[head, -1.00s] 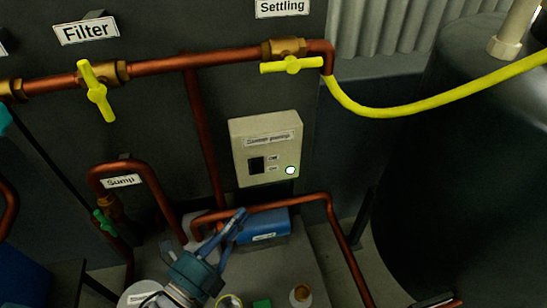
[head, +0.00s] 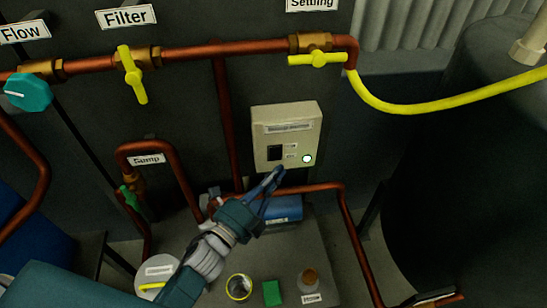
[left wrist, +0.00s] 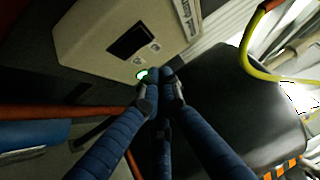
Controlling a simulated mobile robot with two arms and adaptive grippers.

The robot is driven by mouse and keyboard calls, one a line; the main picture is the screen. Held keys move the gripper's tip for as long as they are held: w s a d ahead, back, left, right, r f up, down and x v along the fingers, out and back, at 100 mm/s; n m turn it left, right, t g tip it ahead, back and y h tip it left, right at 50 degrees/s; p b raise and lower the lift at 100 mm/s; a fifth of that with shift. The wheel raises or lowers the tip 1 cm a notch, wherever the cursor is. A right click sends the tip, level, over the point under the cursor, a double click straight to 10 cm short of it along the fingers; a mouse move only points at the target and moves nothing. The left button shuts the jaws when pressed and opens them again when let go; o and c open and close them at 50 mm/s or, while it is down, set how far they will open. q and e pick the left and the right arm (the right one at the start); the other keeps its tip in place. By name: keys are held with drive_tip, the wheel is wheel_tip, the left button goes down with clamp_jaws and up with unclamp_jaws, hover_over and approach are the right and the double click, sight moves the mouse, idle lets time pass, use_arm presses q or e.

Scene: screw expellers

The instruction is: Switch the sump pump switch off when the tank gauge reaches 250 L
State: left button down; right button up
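The beige sump pump switch box (head: 302,118) is on the dark wall, with a black rocker switch (head: 274,153) and a lit greenish-white lamp (head: 307,158). My left gripper (head: 277,173) is just below the box in the head view, its fingers together and empty. In the left wrist view the fingertips (left wrist: 161,74) are close together near the box's lower edge, beside the lamp (left wrist: 142,74). The rocker switch (left wrist: 130,41) is above them, and I cannot tell whether they touch the box. No tank gauge reading is visible. My right gripper is out of view.
Copper pipes (head: 230,125) run around the box, one passing below it. A yellow hose (head: 420,105) leads to the large black tank (head: 450,180) at right. A blue pump (head: 284,209) and small containers (head: 239,287) stand below on a grey surface.

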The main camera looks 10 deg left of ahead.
sight(281, 148)
use_arm(q)
drive_tip(key=w, duration=0.1)
drive_tip(key=w+a+r+p, duration=0.1)
drive_tip(key=w, duration=0.2)
drive_tip(key=shift+w+a+r, duration=0.15)
drive_tip(key=shift+w+a, duration=0.05)
drive_tip(key=shift+a, duration=0.2)
drive_tip(key=shift+f, duration=0.2)
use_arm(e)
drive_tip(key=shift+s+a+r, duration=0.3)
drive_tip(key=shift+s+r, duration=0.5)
